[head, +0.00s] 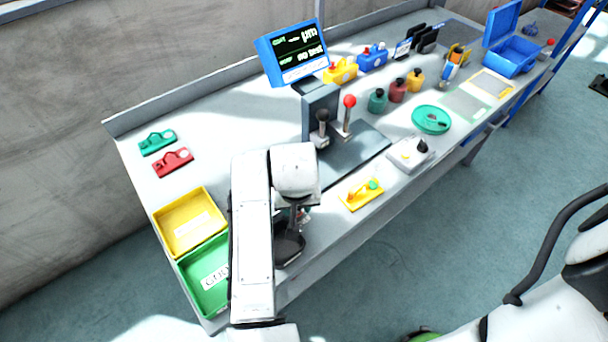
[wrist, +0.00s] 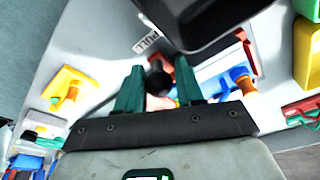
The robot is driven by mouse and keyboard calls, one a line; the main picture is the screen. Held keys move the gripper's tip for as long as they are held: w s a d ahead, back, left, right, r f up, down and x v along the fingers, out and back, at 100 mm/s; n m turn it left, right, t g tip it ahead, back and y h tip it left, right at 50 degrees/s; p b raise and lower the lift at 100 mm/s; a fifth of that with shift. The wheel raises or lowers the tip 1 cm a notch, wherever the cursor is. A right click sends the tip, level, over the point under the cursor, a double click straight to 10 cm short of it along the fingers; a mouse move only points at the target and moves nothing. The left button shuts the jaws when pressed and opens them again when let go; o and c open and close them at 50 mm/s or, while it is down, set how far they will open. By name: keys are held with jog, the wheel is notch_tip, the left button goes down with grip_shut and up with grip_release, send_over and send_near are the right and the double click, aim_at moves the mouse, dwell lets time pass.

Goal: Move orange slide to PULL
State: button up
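In the wrist view, the two green fingers of my gripper (wrist: 159,78) stand on either side of a dark round knob (wrist: 158,83). I cannot tell whether they press on it. A patch of orange-red (wrist: 163,102) shows below the knob, partly hidden by the fingers and palm; it may be the orange slide. A label reading PULL (wrist: 147,42) lies just beyond the fingertips. In the head view, my arm covers most of this spot at the table's front edge, and the slide cannot be made out there.
A yellow plate with a green knob (head: 362,194) lies right of my gripper. Yellow (head: 163,240) and green (head: 192,279) bins stand left. A large dark object (wrist: 215,20) shows close by.

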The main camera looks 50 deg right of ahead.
jog(key=w+p+v, duration=0.1)
jog(key=p+v, duration=0.6)
jog(key=v, duration=0.1)
jog(key=shift+w+r, duration=0.25)
jog(key=shift+r, duration=0.2)
jog(key=shift+d, duration=0.15)
jog(key=v, duration=1)
jog(key=shift+r+b, duration=0.35)
jog(key=shift+r, duration=0.05)
